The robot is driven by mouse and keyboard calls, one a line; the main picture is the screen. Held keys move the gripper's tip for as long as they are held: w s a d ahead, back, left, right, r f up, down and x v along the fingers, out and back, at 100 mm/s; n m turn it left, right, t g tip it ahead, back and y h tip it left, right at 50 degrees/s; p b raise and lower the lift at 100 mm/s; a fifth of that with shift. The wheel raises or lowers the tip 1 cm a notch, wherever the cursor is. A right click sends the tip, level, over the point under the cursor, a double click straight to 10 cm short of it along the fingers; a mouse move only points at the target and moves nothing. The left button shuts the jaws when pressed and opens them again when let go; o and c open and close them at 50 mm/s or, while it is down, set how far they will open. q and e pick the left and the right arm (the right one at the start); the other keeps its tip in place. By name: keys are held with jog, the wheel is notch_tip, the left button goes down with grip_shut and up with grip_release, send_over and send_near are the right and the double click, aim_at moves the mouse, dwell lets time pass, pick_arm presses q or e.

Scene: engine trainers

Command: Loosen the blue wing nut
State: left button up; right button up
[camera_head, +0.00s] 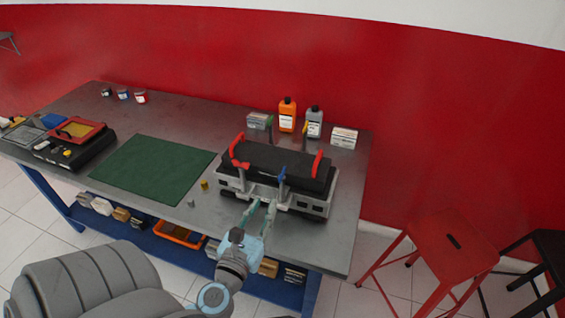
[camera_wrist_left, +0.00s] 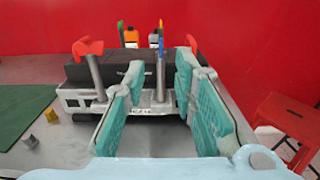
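The blue wing nut (camera_head: 282,174) sits on top of an upright post at the front of the engine trainer (camera_head: 304,201). In the left wrist view the blue wing nut (camera_wrist_left: 160,46) appears on its post, between and beyond my fingers. My left gripper (camera_head: 259,205) is open and empty, in front of the trainer and lower left of the blue wing nut. Its teal fingers (camera_wrist_left: 158,88) stand apart in the wrist view, and I see no contact with the nut. My right gripper is in neither view.
Red wing nuts or handles (camera_head: 237,153) stand on other posts around the trainer's black top. Orange (camera_head: 287,114) and grey bottles (camera_head: 314,122) and small boxes stand behind. A red stool (camera_head: 452,251) stands right.

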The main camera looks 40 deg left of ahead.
aim_at(280, 179)
pick_arm(q)
jog(key=p+x, duration=0.1)
jog(key=x, duration=1.3)
jog(key=shift+f+p, duration=0.2)
jog(key=shift+p, duration=0.15)
jog(key=shift+c, duration=0.6)
jog(key=c, duration=0.3)
jog(key=shift+w+d, duration=0.1)
grip_shut()
